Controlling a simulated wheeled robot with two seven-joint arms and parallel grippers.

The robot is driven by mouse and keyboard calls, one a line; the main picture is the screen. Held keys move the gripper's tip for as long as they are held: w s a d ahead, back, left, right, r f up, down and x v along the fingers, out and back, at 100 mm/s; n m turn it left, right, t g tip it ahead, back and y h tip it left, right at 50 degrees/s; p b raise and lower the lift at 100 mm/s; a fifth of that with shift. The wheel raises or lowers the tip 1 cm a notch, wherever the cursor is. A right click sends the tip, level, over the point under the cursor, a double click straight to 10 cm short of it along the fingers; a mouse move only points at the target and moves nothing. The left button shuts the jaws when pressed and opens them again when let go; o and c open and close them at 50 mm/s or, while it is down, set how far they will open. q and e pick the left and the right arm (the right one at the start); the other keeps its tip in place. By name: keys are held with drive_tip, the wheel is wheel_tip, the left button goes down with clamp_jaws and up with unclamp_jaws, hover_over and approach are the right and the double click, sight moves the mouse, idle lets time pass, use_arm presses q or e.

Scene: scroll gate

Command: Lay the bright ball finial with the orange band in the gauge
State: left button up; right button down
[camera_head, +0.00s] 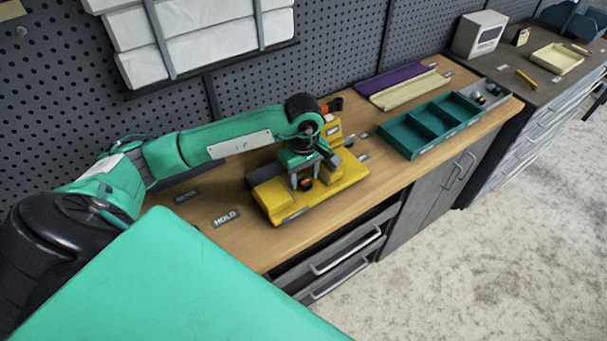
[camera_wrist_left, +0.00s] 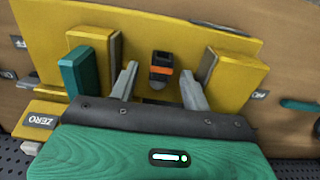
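The yellow gauge (camera_head: 348,178) sits on the wooden workbench; its yellow plate also shows in the left wrist view (camera_wrist_left: 150,22). The ball finial (camera_wrist_left: 160,59), dark with an orange band, is at the gauge between upright yellow blocks. In the head view it is a small dark and orange spot (camera_head: 306,183). My left gripper (camera_wrist_left: 160,84) is over the gauge, pointing down. Its fingers stand apart on either side of the finial, with a visible gap on each side. The finial's lower end is partly hidden, so its exact seating is unclear. My right gripper is not in view.
A teal compartment tray (camera_head: 411,152) stands to the right, beside a grey tray with small dark items (camera_head: 487,92). Purple (camera_head: 390,78) and cream (camera_head: 410,90) trays lie behind. A HOLD label (camera_head: 227,218) marks clear bench to the left.

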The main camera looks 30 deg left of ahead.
use_arm(q)
drive_tip(key=shift+w+r, duration=0.1)
drive_tip(key=shift+r, duration=0.45)
wheel_tip(320, 180, up, 13)
drive_tip(key=b, duration=0.3)
drive_tip(key=shift+f, duration=0.15)
